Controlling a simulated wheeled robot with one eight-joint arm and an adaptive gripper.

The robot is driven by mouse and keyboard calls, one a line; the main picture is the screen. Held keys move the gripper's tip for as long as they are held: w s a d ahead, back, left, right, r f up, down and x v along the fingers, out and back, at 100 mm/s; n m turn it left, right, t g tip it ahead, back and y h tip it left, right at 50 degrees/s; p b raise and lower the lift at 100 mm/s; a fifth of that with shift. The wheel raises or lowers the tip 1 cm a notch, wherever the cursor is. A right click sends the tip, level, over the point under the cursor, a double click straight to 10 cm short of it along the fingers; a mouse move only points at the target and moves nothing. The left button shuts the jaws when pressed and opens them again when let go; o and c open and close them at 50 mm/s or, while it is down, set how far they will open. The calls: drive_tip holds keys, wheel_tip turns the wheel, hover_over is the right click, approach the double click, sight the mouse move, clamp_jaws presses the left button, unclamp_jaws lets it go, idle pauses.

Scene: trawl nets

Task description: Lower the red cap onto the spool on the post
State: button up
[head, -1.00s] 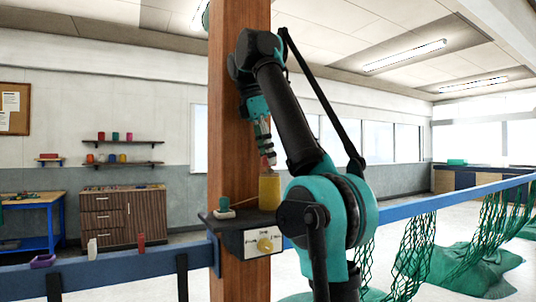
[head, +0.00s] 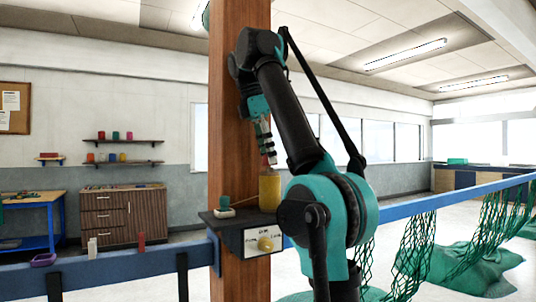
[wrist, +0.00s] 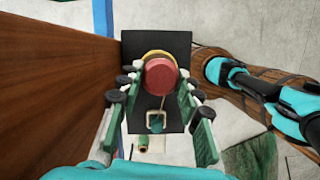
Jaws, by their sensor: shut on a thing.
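The yellow spool (head: 270,193) stands upright on a small dark shelf (head: 238,217) fixed to the wooden post (head: 239,130). My gripper (head: 268,158) points down just above the spool. The red cap (wrist: 160,76) sits between my gripper's fingers (wrist: 160,84) in the wrist view, and the fingers are shut on it. In that view a sliver of the yellow spool (wrist: 157,53) shows behind the cap's far edge. The cap hides most of the spool's top. I cannot tell if the cap touches the spool.
A green piece with a pale base (head: 225,208) sits on the shelf left of the spool, with a thin line near it. A dial panel (head: 264,241) is on the shelf's front. A blue rail (head: 120,267) crosses behind. Green nets (head: 415,245) hang at right.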

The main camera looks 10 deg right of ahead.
drive_tip(key=shift+f, duration=0.25)
drive_tip(key=shift+f, duration=0.45)
drive_tip(key=o, duration=1.1)
drive_tip(key=shift+c, duration=0.2)
drive_tip(key=shift+r, duration=0.2)
